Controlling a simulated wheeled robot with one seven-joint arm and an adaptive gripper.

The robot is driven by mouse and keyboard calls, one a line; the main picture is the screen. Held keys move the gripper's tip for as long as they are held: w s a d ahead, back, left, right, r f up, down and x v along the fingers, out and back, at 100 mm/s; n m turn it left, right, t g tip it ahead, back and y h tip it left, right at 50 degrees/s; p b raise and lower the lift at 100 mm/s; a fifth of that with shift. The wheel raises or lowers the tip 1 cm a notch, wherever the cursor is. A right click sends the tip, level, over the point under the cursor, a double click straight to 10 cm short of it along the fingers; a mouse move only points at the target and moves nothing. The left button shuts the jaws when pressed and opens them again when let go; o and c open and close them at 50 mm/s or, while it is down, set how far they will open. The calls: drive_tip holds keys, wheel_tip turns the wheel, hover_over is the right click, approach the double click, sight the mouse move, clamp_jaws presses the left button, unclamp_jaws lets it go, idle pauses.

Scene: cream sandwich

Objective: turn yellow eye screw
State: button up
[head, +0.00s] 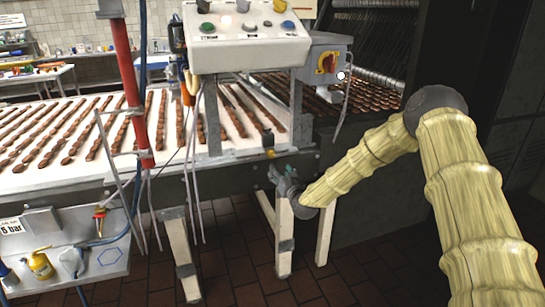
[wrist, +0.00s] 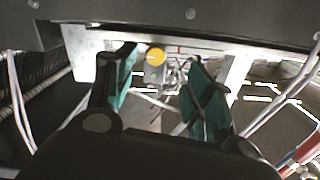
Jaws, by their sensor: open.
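The yellow eye screw shows in the wrist view as a small yellow round end (wrist: 155,55) on a grey block under the dark conveyor edge. It appears between my fingers, nearer the left one. In the head view a small yellow spot (head: 270,153) on the conveyor's side rail seems to be the same screw. My gripper (wrist: 160,85) is open, with a green-padded finger on each side and nothing held. In the head view my gripper (head: 281,174) is just below and right of the yellow spot. I cannot tell the exact gap between the screw and my fingers.
The conveyor (head: 75,183) carries rows of brown bars. A control box (head: 245,38) and a grey switch box with a red-yellow knob (head: 327,62) stand above it. Cables hang beside the red pipe (head: 126,70). An oil can (head: 40,265) is on the left panel.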

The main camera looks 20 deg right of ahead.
sight(272, 155)
drive_tip(key=w, duration=0.3)
drive_tip(key=w+p, duration=0.1)
drive_tip(key=w, duration=0.3)
drive_tip(key=w+r+p, duration=0.1)
drive_tip(key=w, duration=0.3)
drive_tip(key=shift+w+d, duration=0.1)
drive_tip(key=shift+w, duration=0.1)
drive_tip(key=c, duration=1)
